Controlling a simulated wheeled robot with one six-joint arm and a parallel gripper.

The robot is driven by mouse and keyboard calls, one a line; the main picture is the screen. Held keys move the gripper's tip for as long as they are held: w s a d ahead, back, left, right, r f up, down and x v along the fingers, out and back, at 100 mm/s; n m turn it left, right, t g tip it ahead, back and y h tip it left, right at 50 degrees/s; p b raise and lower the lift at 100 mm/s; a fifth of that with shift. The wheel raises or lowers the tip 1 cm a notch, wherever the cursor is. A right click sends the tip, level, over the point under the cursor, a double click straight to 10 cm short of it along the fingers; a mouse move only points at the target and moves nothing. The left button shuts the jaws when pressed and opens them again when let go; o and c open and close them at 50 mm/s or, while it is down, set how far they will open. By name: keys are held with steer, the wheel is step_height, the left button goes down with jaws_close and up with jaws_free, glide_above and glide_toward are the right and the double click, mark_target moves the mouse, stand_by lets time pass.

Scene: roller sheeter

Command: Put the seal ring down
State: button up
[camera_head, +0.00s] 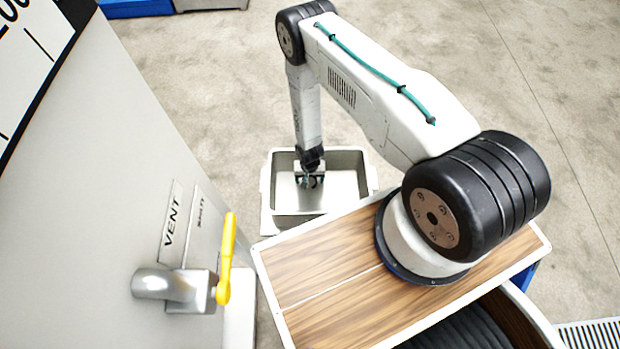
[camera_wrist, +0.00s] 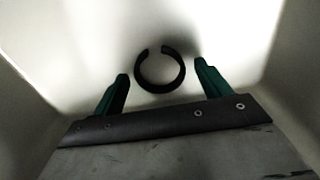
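The seal ring (camera_wrist: 139,80) is a dark ring with a gap in its upper side. In the wrist view it lies against the pale floor of the tray, between my fingertips, with visible space on both sides. My gripper (camera_head: 310,182) points down inside the metal tray (camera_head: 350,160). Its two green fingers are apart and do not appear to touch the ring. In the head view the ring cannot be made out, as my gripper covers that spot.
The tray's walls rise around my gripper. A wood-topped surface (camera_head: 325,255) with a white edge stands in front of the tray. At left is a grey panel marked VENT with a yellow lever (camera_head: 227,260) on a metal valve.

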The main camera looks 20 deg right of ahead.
steer(key=shift+r, duration=0.1)
steer(key=w+d+r+n, duration=0.1)
steer(key=w+r, duration=0.2)
steer(key=r, duration=2.1)
steer(key=w+r+n, duration=0.1)
steer(key=w+r, duration=0.1)
steer(key=r, duration=2.3)
steer(key=s+d+r+n+t, duration=0.1)
steer(key=s+r, duration=0.4)
steer(key=r, duration=0.4)
steer(key=s+r, duration=0.5)
steer(key=r, duration=0.4)
steer(key=s+r, duration=0.4)
steer(key=s, duration=0.5)
steer(key=s+d+r+n, duration=0.1)
steer(key=s+r, duration=0.4)
steer(key=s, duration=0.5)
steer(key=shift+d+n, duration=0.2)
steer(key=shift+n, duration=0.1)
